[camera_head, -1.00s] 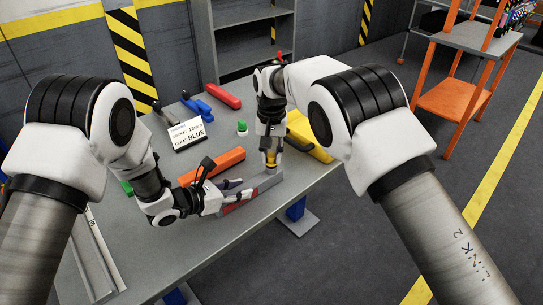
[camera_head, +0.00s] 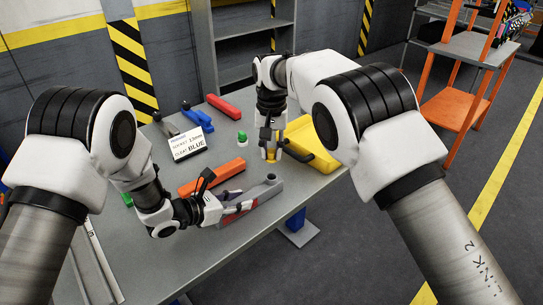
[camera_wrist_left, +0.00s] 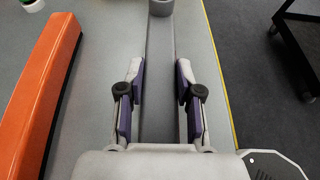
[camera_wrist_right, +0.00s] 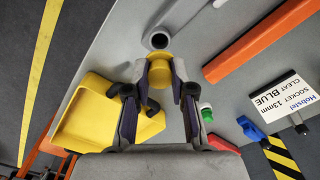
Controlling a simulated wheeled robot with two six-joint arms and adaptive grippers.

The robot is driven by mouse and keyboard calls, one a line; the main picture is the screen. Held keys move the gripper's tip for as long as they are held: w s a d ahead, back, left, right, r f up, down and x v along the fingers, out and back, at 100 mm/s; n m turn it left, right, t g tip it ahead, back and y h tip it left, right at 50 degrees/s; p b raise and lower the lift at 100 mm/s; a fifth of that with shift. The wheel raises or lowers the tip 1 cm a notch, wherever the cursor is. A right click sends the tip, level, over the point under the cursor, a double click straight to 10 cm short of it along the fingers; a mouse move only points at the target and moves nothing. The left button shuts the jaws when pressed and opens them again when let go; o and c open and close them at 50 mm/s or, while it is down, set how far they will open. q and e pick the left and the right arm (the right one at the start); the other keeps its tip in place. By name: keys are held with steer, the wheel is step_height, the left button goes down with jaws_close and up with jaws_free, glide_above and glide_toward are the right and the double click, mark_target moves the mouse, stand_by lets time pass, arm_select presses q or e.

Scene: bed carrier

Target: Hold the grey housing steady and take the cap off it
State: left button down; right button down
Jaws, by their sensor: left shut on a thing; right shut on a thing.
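The grey housing (camera_head: 264,191) is a long bar on the table with an upright round end. My left gripper (camera_head: 240,208) is shut on its bar; in the left wrist view the housing (camera_wrist_left: 160,100) runs between the fingers. My right gripper (camera_head: 271,153) is shut on the yellow cap (camera_head: 270,157), just beyond the round end. In the right wrist view the cap (camera_wrist_right: 160,78) sits between the fingertips. The housing's round end (camera_wrist_right: 159,39) shows a dark open bore there, and the cap is apart from it.
A yellow bin (camera_head: 320,158) stands right of the right gripper. An orange bar (camera_head: 212,177) lies left of the housing. A green-topped white piece (camera_head: 242,139), a sign (camera_head: 190,144) reading "CLEAT BLUE", and red (camera_head: 223,106) and blue (camera_head: 197,118) parts lie further back.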

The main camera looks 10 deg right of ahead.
arm_select(q)
steer(key=c, duration=0.7)
jaws_free()
steer(key=shift+f, duration=0.1)
